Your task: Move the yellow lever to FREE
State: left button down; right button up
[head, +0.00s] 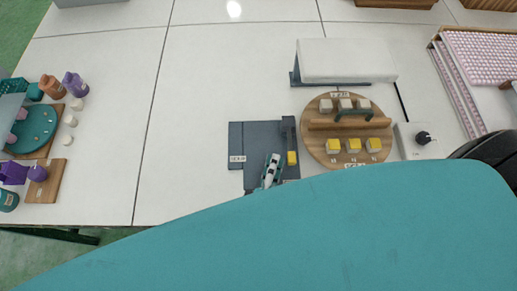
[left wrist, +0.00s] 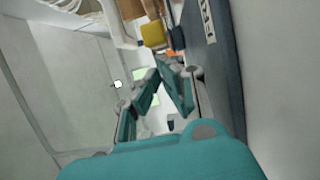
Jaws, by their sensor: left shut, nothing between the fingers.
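The yellow lever (head: 292,158) is a small yellow block at the right side of a dark grey fixture (head: 258,135) on the white table. In the left wrist view the lever (left wrist: 152,36) is at the top, just beyond the fingers. My left gripper (head: 274,160) is shut and empty, just left of the lever in the head view. In the left wrist view its teal fingers (left wrist: 166,68) come together near the lever; I cannot tell whether they touch it. A white label (head: 237,158) on the fixture is too small to read. My right gripper is not in view.
A round wooden board (head: 318,125) with yellow and pale blocks lies right of the fixture. A white slab on a dark stand (head: 345,60) is behind it. A black knob (head: 423,138) is farther right.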

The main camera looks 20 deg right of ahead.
pick_arm(q)
jog(key=shift+s+d, duration=0.2)
jog(key=shift+d, duration=0.1)
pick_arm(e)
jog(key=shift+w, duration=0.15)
pick_arm(q)
jog(key=shift+s+d, duration=0.1)
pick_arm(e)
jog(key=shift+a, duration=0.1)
